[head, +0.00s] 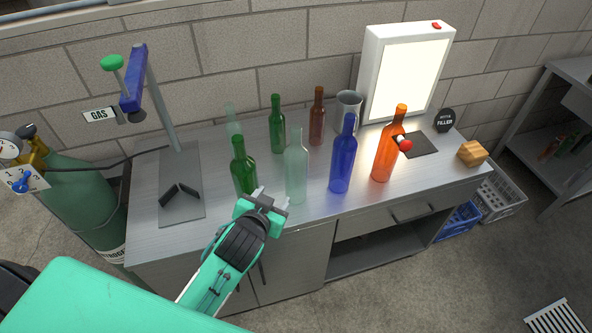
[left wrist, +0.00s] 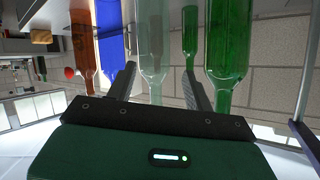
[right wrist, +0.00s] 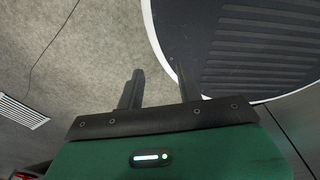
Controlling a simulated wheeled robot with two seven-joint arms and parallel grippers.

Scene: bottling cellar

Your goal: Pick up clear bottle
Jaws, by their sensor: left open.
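The clear bottle (head: 296,172), pale and see-through, stands upright near the front of the metal bench, between a green and a blue bottle. A second, fainter clear bottle (head: 233,122) stands farther back. My left gripper (head: 273,197) is open and empty at the bench's front edge, just front-left of the nearer clear bottle. In the left wrist view that clear bottle (left wrist: 152,50) shows upside down between the two fingers, apparently beyond the tips; I see no contact. My right gripper (right wrist: 160,78) is open and empty, over the floor, away from the bench.
A front green bottle (head: 243,168) stands close left of the clear one, a blue bottle (head: 342,165) close right. Another green bottle (head: 277,125), a brown bottle (head: 317,118) and a metal jug (head: 348,112) stand behind. An orange bottle (head: 388,150) and lit panel (head: 408,75) are farther right.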

